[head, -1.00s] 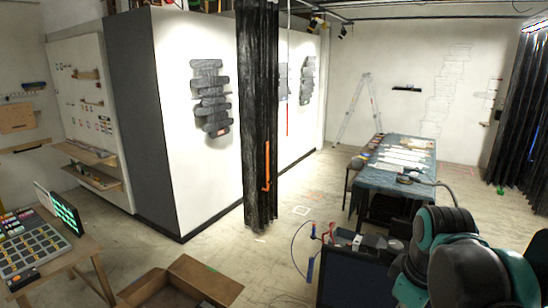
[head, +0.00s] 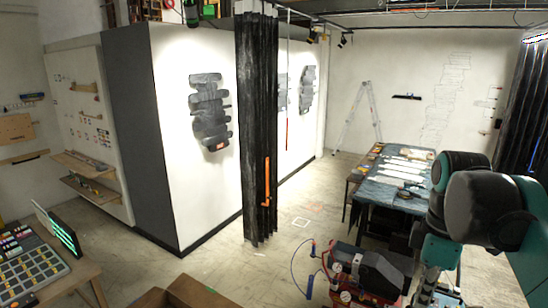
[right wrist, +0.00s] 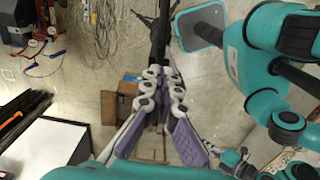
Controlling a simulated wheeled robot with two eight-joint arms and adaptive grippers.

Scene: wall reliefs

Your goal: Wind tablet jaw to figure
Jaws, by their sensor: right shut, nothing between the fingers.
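A dark relief of stacked, irregular slabs (head: 209,110), perhaps the figure, hangs on the white wall panel in the head view. Similar dark reliefs (head: 307,90) hang on the wall behind the black curtain. I cannot pick out a tablet jaw. My right gripper (right wrist: 162,105) shows in the right wrist view, with purple-padded fingers. It is shut and empty, above the floor and well away from the reliefs. My teal and black arm fills the right of the head view. My left gripper is in neither view now.
A black curtain (head: 257,130) with an orange handle hangs mid-room. A cloth-covered table (head: 376,191) stands behind my arm. A red and black machine (head: 372,272) with hoses stands in front. A keypad desk (head: 30,268) is at left.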

